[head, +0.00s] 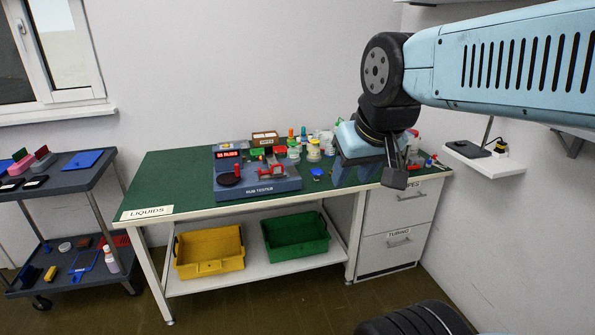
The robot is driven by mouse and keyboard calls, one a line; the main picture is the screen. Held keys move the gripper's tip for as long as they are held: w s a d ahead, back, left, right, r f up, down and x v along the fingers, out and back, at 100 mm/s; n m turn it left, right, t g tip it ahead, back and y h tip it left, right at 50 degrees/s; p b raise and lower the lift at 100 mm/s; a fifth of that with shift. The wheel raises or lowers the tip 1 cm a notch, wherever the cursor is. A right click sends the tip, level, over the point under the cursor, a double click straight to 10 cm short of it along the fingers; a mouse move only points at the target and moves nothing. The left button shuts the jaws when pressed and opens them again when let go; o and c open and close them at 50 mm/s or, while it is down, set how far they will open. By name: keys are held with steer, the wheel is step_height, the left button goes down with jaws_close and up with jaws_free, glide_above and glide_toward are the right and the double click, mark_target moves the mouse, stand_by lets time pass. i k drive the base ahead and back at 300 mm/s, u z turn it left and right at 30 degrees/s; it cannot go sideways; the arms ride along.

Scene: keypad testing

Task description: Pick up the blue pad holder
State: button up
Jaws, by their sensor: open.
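My gripper (396,176) hangs in front of the right part of the green-topped bench, with dark fingers pointing down. It holds nothing that I can see. A flat blue plate (83,160) lies on the same shelf. A small blue item (317,172) lies on the bench.
The green bench (165,180) carries a blue-grey tester (257,185) and several bottles. Yellow (209,252) and green (296,237) bins sit below. Drawers (397,242) stand at the bench's right end. A wall shelf (484,160) is at right.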

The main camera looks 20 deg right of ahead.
mark_target(316, 172)
steer(key=u, duration=0.2)
steer(key=i, duration=1.4)
steer(key=z, duration=0.3)
